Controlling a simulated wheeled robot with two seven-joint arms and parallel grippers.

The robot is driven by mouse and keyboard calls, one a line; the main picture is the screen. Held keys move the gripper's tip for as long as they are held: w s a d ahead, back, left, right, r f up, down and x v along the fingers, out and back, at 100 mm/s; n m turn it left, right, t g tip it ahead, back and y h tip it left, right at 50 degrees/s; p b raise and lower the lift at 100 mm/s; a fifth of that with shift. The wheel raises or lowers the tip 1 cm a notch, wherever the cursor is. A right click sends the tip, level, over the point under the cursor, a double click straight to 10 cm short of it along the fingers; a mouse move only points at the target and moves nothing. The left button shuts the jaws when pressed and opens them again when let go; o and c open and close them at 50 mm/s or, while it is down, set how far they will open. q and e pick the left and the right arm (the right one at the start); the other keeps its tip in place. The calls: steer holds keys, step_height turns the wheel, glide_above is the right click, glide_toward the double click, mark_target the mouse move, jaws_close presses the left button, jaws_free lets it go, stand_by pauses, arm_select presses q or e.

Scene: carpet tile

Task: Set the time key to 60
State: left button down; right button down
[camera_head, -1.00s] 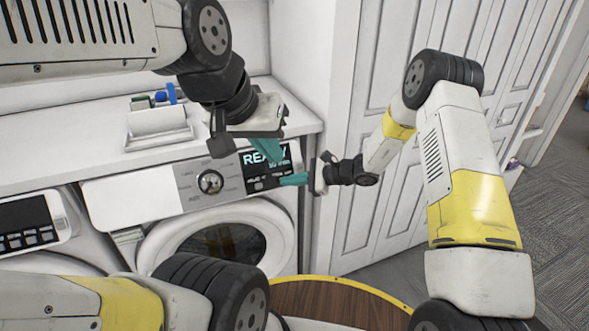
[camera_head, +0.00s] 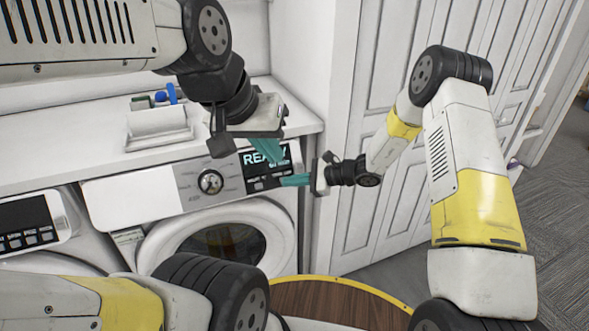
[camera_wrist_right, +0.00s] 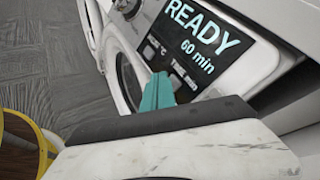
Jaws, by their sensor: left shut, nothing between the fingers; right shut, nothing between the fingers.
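The washer's control panel has a dark display (camera_wrist_right: 208,32) reading "READY" and "60 min" in the right wrist view; the display also shows in the head view (camera_head: 286,157). Below that text is the time key (camera_wrist_right: 181,74), its label small, with a °C key (camera_wrist_right: 153,47) to its left. My right gripper (camera_head: 281,181) is shut and empty, its teal fingertips at the display's lower part. In the wrist view its tips (camera_wrist_right: 160,77) are beside the time key; I cannot tell whether they touch. My left gripper (camera_head: 274,158) is shut and empty, in front of the display, partly hiding it.
A round dial (camera_head: 210,182) sits left of the display, above the round washer door (camera_head: 217,240). A white box-like item (camera_head: 158,128) and blue objects stand on the white counter (camera_head: 60,135). White panelled doors (camera_head: 345,225) stand to the right.

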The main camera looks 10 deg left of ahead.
steer(key=shift+s, duration=0.1)
steer(key=s+d+r, duration=0.2)
steer(key=s, duration=0.1)
steer(key=shift+s+d+r, duration=0.15)
steer(key=shift+s+d, duration=0.1)
stand_by(0.4)
stand_by(0.9)
